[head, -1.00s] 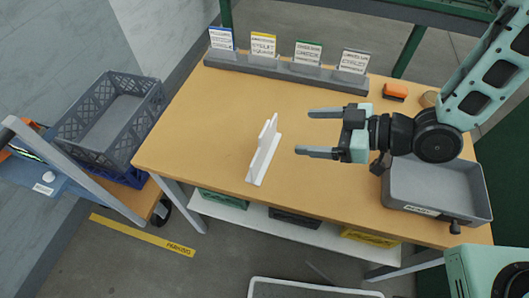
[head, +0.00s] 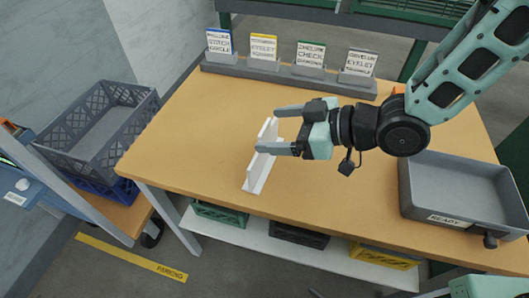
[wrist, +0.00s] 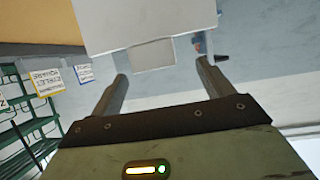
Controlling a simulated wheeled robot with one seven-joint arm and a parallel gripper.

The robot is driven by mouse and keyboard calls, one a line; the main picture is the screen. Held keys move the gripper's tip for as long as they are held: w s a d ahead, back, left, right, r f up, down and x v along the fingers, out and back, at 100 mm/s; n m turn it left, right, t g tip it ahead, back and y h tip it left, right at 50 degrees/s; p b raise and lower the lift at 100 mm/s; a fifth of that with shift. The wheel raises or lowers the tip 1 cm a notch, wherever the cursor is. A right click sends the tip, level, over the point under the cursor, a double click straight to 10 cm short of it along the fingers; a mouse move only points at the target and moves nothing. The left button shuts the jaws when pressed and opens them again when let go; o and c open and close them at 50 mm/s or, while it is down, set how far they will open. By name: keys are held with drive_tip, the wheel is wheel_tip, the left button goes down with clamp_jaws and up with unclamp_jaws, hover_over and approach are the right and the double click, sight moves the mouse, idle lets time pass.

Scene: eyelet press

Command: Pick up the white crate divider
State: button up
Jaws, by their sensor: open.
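The white crate divider (head: 260,170) stands on edge on the wooden table (head: 330,190), left of the table's middle. It is a thin white panel with a foot along its base. My gripper (head: 278,130) is open and points left, its fingertips beside the divider's upper edge. One finger overlaps the divider in the head view. In the wrist view the divider (wrist: 140,25) fills the top centre, with a narrower tab lying ahead of and between the open fingertips (wrist: 160,75). The fingers do not appear closed on it.
A row of label cards (head: 290,77) in a grey holder stands along the back edge. A grey tray marked READY (head: 430,218) sits at the right. A grey crate (head: 65,150) stands left of the table. The table's front is clear.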

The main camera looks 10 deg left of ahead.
sight(266, 127)
drive_tip(key=shift+w+x, duration=0.2)
drive_tip(key=shift+x, duration=1.2)
drive_tip(key=shift+w+x, duration=0.2)
drive_tip(key=shift+x, duration=1.15)
drive_tip(key=shift+d+f, duration=0.1)
drive_tip(key=shift+d, duration=0.05)
drive_tip(key=shift+c, duration=0.3)
drive_tip(key=c, duration=1.3)
